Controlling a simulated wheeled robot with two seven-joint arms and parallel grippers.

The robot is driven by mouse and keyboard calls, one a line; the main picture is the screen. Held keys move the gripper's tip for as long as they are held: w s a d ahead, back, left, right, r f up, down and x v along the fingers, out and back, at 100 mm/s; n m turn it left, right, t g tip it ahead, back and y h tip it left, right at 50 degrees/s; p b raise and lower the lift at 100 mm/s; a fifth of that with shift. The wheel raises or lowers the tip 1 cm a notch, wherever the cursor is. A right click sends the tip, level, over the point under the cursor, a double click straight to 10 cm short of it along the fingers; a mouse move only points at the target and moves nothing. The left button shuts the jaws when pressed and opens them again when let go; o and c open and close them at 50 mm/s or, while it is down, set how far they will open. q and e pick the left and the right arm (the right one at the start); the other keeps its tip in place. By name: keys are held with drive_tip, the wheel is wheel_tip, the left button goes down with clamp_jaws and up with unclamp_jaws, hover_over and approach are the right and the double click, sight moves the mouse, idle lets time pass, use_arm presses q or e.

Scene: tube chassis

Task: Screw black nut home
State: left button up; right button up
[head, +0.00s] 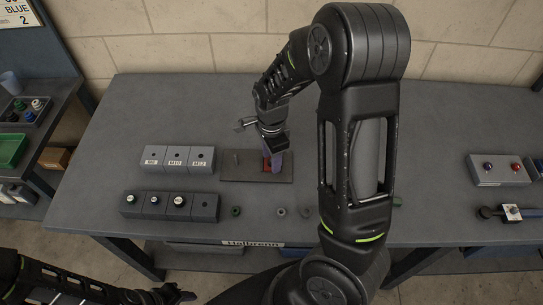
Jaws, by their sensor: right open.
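My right gripper (276,163) points down over the right part of a dark base plate (230,175) on the table. It is open, beside a red patch (266,165) on the plate that it partly covers. A short upright stud (236,158) stands on the plate's left part. I cannot make out a black nut for certain; the gripper may hide it. Small ring-shaped nuts lie in front of the plate: a dark green one (236,211) and two grey ones (281,212) (306,212). My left gripper (182,295) is low at the left, its jaws unclear.
Grey blocks labelled by size (177,158) stand left of the plate, with a row of darker blocks holding parts (170,205) in front. Another green ring (397,201) lies right of my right arm. A box with buttons (499,171) sits far right.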

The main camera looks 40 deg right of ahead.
wheel_tip(320, 180, up, 8)
drive_tip(key=shift+f+b, duration=0.1)
drive_tip(key=shift+b, duration=0.25)
